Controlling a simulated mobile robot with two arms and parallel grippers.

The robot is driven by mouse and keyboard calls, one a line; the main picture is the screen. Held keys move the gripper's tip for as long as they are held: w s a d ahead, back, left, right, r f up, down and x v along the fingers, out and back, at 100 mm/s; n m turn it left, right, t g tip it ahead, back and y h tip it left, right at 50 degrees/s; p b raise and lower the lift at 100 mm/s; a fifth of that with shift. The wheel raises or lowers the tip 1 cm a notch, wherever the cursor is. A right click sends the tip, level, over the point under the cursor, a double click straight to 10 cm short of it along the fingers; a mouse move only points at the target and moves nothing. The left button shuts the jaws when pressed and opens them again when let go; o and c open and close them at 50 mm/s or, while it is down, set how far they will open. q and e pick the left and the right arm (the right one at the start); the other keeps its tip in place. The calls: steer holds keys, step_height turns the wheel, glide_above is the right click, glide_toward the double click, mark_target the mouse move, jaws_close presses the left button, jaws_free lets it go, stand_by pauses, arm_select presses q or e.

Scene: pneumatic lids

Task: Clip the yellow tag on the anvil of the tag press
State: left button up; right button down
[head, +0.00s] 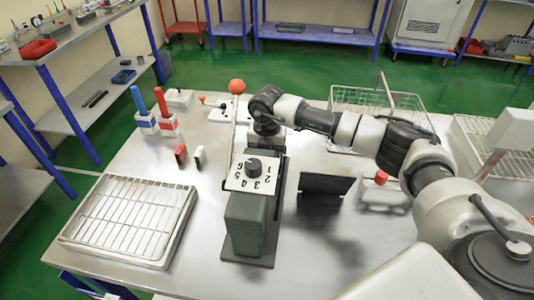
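The tag press (245,223) stands in the middle of the steel table, with a dark grey-green body. A white number plate with a black dial is on its top, and a lever with an orange ball (236,87) rises behind it. My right arm comes in from the right and bends down just behind the press. The end of that arm, with my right gripper (268,128), is at the back of the press, and its fingers cannot be made out. The anvil and the yellow tag cannot be made out. My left gripper is out of view.
A wire-rack tray (78,232) lies at the left. Blue-handled (138,102) and red-handled (161,103) tools stand in holders behind small red (181,154) and white-black blocks. A dark panel (322,185) and a red-knobbed box (380,193) are right of the press. A wire basket (350,97) is behind.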

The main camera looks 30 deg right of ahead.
steer(key=shift+f, duration=0.3)
stand_by(0.5)
steer(key=c, duration=1)
jaws_free()
steer(key=shift+c, duration=0.7)
steer(key=shift+w+r, duration=0.1)
steer(key=shift+r, duration=0.35)
steer(key=shift+o, duration=0.8)
steer(key=shift+r+p, duration=0.3)
steer(key=shift+p, duration=0.05)
step_height(320, 180, up, 2)
steer(key=shift+w+p, duration=0.1)
steer(key=shift+p, duration=0.55)
steer(key=shift+o, duration=0.3)
steer(key=shift+s+r+p, duration=0.25)
steer(key=shift+r+p, duration=0.3)
steer(key=shift+r, duration=0.4)
steer(key=shift+r+p, duration=0.65)
steer(key=shift+r, duration=0.25)
